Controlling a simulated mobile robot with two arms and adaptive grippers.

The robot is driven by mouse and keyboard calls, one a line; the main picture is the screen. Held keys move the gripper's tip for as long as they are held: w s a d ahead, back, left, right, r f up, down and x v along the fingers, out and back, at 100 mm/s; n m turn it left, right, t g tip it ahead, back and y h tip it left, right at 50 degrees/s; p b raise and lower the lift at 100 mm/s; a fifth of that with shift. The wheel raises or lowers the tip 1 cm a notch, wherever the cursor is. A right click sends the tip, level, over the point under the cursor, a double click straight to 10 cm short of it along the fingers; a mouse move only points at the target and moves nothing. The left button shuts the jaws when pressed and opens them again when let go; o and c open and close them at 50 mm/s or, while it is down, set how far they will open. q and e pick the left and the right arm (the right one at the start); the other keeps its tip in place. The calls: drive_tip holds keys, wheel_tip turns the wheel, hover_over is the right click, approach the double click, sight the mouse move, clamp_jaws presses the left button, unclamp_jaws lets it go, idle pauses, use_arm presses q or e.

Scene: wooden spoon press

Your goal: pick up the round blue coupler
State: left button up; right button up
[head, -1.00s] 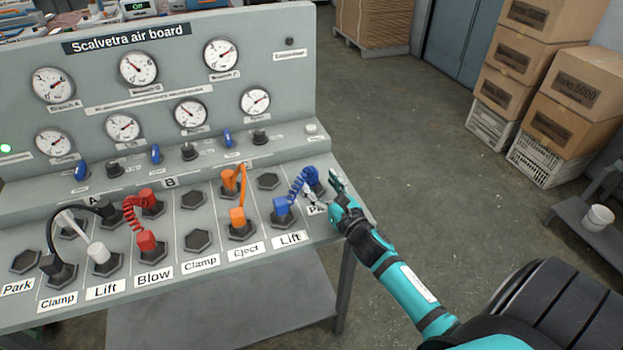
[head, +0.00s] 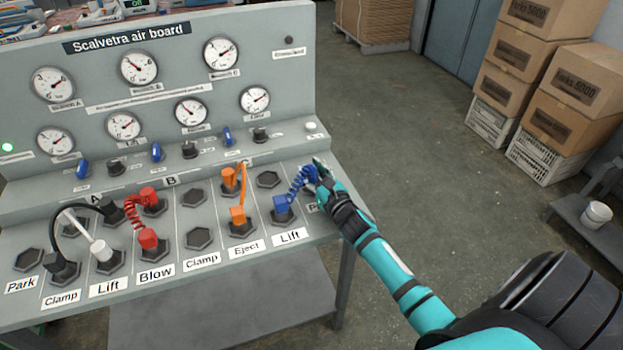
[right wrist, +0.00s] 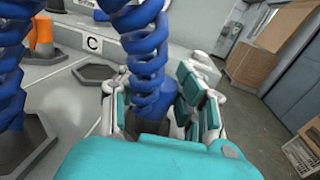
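A coiled blue hose (head: 298,184) joins two blue couplers at the right end of the air board. My left gripper is out of view.
Orange couplers (head: 238,214), red couplers (head: 148,238) and a white coupler (head: 102,250) stand to the left on the board. An upright gauge panel (head: 180,60) rises behind. Right of the board is open floor (head: 400,130), with stacked boxes (head: 575,85) beyond.

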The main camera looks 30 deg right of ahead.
clamp_jaws()
idle(0.3)
drive_tip(key=shift+r, duration=0.1)
